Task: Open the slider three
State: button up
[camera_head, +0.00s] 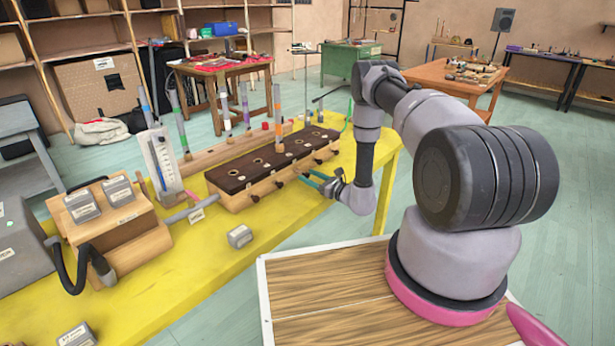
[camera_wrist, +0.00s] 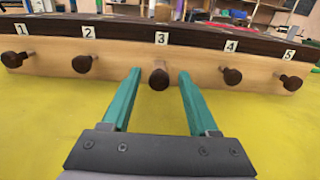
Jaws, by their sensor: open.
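The wooden slider box (camera_head: 270,165) with a dark brown top stands on the yellow table. In the wrist view its front face (camera_wrist: 200,62) carries a row of dark round knobs under labels 1 to 5. The knob of slider three (camera_wrist: 159,77) is in the middle, below the label 3 (camera_wrist: 162,38). My gripper (camera_wrist: 158,72) is open, with its two green fingers pointing at the box. The fingertips lie to the left and right of knob three, with a gap on each side. In the head view my gripper (camera_head: 314,180) is at the right front of the box.
Knob two (camera_wrist: 84,63) and knob four (camera_wrist: 231,77) flank my fingers. A wooden bellows-like box (camera_head: 115,222) with grey weights connects by a grey pipe at left. Coloured tubes stand behind.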

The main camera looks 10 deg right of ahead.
jog(key=v, duration=0.9)
jog(key=shift+s, duration=0.2)
jog(key=shift+d, duration=0.1)
jog(key=s+a+r+n+g+y, duration=0.2)
jog(key=a+r+n+g, duration=0.25)
jog(key=r, duration=0.65)
jog(key=s+a+r+n+g+y, duration=0.1)
jog(key=s+a+r+n+g, duration=0.4)
jog(key=r, duration=0.6)
jog(key=a+r+n+g+y, duration=0.2)
jog(key=r+n+g, duration=0.3)
jog(key=r, duration=0.6)
jog(key=s+d+r+n+t+h, duration=0.2)
jog(key=s+d+r+n+h, duration=0.1)
jog(key=s+r, duration=0.3)
jog(key=s+d+r+n+t+h, duration=0.2)
jog(key=s+r+h, duration=0.4)
jog(key=s, duration=0.3)
jog(key=s+d+r+n+t+h, duration=0.3)
jog(key=s+d+r+n+h, duration=0.1)
jog(key=s+r, duration=0.3)
jog(key=shift+s+d+n+h, duration=0.3)
jog(key=shift+s+d+n, duration=0.1)
jog(key=shift+n, duration=0.15)
